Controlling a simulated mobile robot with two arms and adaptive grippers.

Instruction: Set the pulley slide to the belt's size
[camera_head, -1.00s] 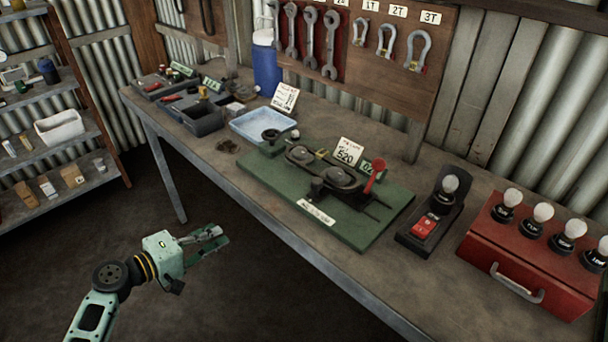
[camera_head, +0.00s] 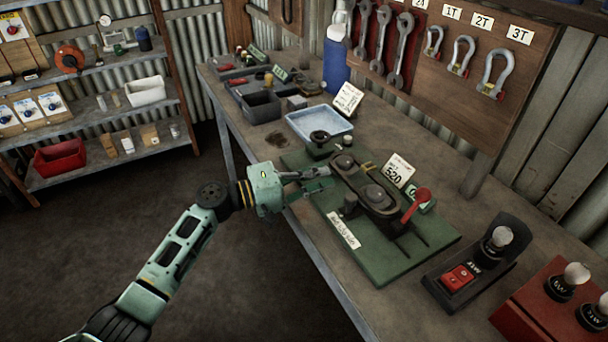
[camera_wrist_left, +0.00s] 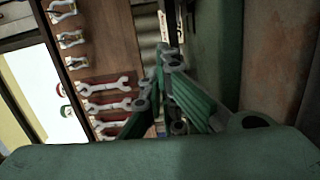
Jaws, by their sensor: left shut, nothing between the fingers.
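The pulley rig stands on a green baseplate (camera_head: 390,261) on the bench. A dark belt (camera_head: 364,187) lies around two pulleys on it. A red-knobbed lever (camera_head: 416,204) stands at the rig's right end. A card reading 520 (camera_head: 398,171) stands behind the belt, with a small green tag (camera_head: 421,198) beside it. A white label strip (camera_head: 343,230) is on the plate's front edge. My left gripper (camera_head: 329,183) is shut and empty at the plate's left edge, close to the rig; I cannot tell whether it touches. Its fingers also show in the left wrist view (camera_wrist_left: 175,95). My right gripper is not in view.
A light-blue tray (camera_head: 320,123) and a dark bin (camera_head: 262,107) stand behind the rig. A lamp tester with a red switch (camera_head: 458,279) and a red case (camera_head: 545,310) stand to the right. A tool board (camera_head: 455,75) is behind. Shelves (camera_head: 85,165) stand at the far left.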

